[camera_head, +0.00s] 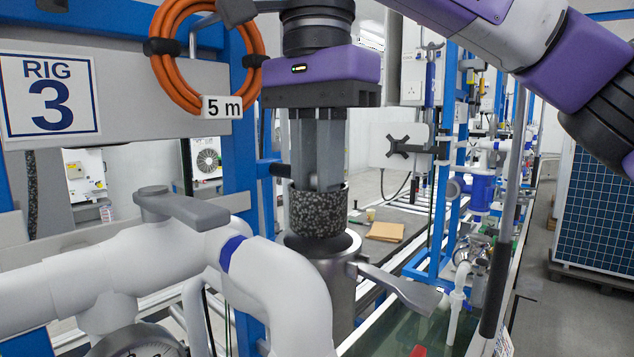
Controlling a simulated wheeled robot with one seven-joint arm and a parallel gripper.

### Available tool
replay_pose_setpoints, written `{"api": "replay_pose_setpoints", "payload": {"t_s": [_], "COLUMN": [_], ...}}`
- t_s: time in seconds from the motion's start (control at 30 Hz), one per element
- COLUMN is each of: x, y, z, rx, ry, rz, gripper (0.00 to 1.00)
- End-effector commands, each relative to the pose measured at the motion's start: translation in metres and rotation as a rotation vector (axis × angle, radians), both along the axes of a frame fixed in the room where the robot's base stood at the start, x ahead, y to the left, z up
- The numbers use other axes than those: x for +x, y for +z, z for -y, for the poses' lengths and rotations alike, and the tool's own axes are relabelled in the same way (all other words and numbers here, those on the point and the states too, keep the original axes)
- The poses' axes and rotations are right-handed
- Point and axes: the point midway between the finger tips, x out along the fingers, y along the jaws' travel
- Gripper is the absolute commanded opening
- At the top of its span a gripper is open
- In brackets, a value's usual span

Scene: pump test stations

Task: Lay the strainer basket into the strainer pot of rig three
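The strainer basket (318,213) is a dark, speckled, mesh-like cylinder, held upright. My gripper (318,185) points straight down from above. Its grey fingers are close together at the basket's top, with their tips partly hidden by the rim, and appear shut on it. The strainer pot (320,268) is a grey metal cylinder with a flared rim, directly below the basket. The basket's lower end overlaps the pot's dark mouth; how far it is inside is hard to tell. The rig sign (49,96) reads "RIG 3" at the left.
White pipework (270,285) with a grey-handled valve (180,208) stands close left of the pot. A grey lever (402,290) sticks out right of it. A coiled orange hose (208,55) tagged "5 m" hangs beside my gripper. A blue post (238,140) stands behind.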

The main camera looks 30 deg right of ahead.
Motion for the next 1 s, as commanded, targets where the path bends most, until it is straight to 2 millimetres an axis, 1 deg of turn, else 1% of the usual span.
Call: {"api": "replay_pose_setpoints", "payload": {"t_s": [0.37, 1.0], "x": [0.000, 0.000], "y": [-0.001, -0.018], "z": [0.000, 0.000], "rx": [0.000, 0.000], "ry": [0.000, 0.000], "rz": [0.000, 0.000], "gripper": [0.00, 0.00]}}
